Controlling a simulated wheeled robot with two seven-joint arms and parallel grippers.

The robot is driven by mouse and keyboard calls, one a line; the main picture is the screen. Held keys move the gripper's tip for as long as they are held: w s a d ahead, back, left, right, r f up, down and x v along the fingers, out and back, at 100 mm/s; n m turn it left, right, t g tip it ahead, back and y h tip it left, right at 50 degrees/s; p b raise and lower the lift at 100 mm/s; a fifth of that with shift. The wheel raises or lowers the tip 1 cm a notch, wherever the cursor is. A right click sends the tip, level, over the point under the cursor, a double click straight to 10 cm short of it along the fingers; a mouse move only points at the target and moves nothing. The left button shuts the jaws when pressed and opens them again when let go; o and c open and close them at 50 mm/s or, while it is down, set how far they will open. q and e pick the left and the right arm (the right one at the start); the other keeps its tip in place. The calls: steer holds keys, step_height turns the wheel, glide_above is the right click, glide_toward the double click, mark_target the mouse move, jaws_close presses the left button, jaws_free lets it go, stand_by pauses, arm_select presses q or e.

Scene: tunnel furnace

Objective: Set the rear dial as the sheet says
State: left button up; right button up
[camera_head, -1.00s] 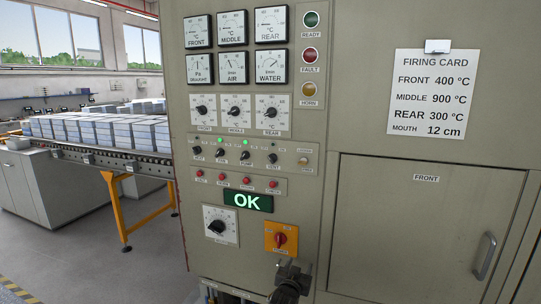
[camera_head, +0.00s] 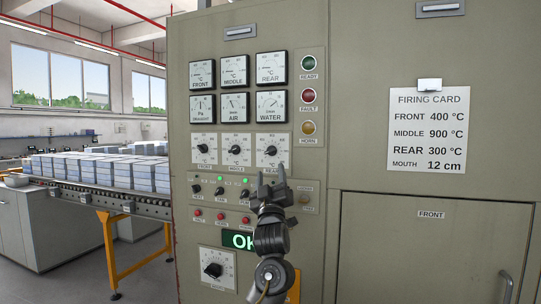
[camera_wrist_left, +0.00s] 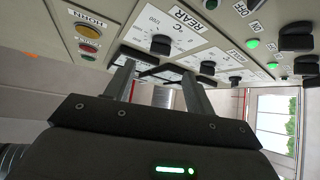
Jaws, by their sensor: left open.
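The rear dial (camera_head: 271,150) is the rightmost of three black-knobbed dials on the grey panel. I cannot read its setting at this size. The firing card (camera_head: 428,130) on the right reads REAR 300 °C, FRONT 400 °C, MIDDLE 900 °C and MOUTH 12 cm. My left gripper (camera_head: 271,179) is open and empty just below the rear dial, its fingers pointing up and covering part of the dial's label. In the left wrist view, the rear dial's knob (camera_wrist_left: 160,45) is beyond the two spread fingers (camera_wrist_left: 159,76), apart from them.
The middle dial (camera_head: 236,150) is close on the left. My left arm partly hides the green OK display (camera_head: 232,240). Signal lamps (camera_head: 308,96) line the panel's right side. A conveyor with blocks (camera_head: 95,170) stands left.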

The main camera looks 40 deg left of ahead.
mark_target(270, 153)
arm_select(q)
steer(key=p+x, duration=0.2)
steer(key=x, duration=0.5)
steer(key=shift+a+r, duration=0.1)
steer(key=shift+r, duration=0.05)
steer(key=shift+w+a+r, duration=0.25)
steer(key=shift+w, duration=0.1)
arm_select(e)
steer(key=r, duration=0.3)
steer(key=shift+s+a, duration=0.1)
steer(key=shift+a, duration=0.3)
arm_select(q)
steer(key=shift+c, duration=0.7)
steer(key=c, duration=0.8)
steer(key=shift+c, duration=0.2)
arm_select(e)
steer(key=shift+d+f, duration=0.1)
arm_select(q)
steer(key=shift+m+t+h, duration=0.3)
steer(key=shift+m+t, duration=0.1)
steer(key=shift+m, duration=0.1)
arm_select(e)
steer(key=shift+f, duration=0.1)
